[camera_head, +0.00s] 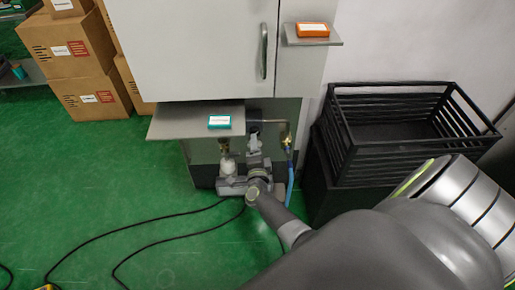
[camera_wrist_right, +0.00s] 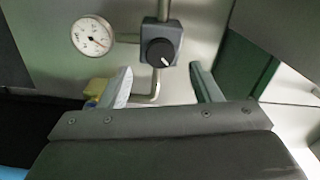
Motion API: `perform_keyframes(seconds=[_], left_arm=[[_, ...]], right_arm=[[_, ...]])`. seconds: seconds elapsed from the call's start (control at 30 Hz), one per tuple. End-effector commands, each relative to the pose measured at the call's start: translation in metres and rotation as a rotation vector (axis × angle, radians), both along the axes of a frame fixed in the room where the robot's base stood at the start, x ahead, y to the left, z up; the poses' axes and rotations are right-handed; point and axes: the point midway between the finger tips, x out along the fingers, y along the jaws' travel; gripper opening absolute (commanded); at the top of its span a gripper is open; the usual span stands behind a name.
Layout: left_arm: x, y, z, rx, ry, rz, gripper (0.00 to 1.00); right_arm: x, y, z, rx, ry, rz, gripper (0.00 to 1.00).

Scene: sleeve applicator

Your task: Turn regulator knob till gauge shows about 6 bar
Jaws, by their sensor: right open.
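The regulator knob (camera_wrist_right: 160,52) is black and round with a white mark pointing to the lower right. It sits on a grey regulator block (camera_wrist_right: 173,29) in the right wrist view. The round white gauge (camera_wrist_right: 92,35) is left of it; its red needle seems to point to the lower right, but its numbers are too small to read. My right gripper (camera_wrist_right: 165,84) is open and empty, its fingers apart and below the knob in that view. In the head view my right gripper (camera_head: 245,170) is low beneath the cabinet, partly covering the fittings. My left gripper is not in view.
A grey shelf (camera_head: 170,122) with a teal box (camera_head: 220,122) juts out above the fittings. A blue hose (camera_head: 290,180) hangs to their right. A black slatted crate (camera_head: 345,150) stands at right. Black cables (camera_head: 130,238) cross the open green floor.

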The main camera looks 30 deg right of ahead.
Motion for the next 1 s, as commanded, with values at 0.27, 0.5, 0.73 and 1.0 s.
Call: perform_keyframes(seconds=[0.27, 0.5, 0.73, 1.0], left_arm=[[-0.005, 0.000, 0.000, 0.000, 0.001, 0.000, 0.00], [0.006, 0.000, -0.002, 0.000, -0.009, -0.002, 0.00], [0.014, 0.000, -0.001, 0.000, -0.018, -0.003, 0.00], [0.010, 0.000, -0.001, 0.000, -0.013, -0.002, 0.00]], right_arm=[[-0.057, 0.034, -0.001, 0.003, 0.003, -0.002, 0.57], [-0.089, 0.055, -0.001, 0.002, 0.001, 0.000, 0.57], [-0.099, 0.061, 0.000, 0.000, 0.000, 0.000, 0.57], [-0.099, 0.061, 0.000, -0.001, 0.001, 0.001, 0.57]])
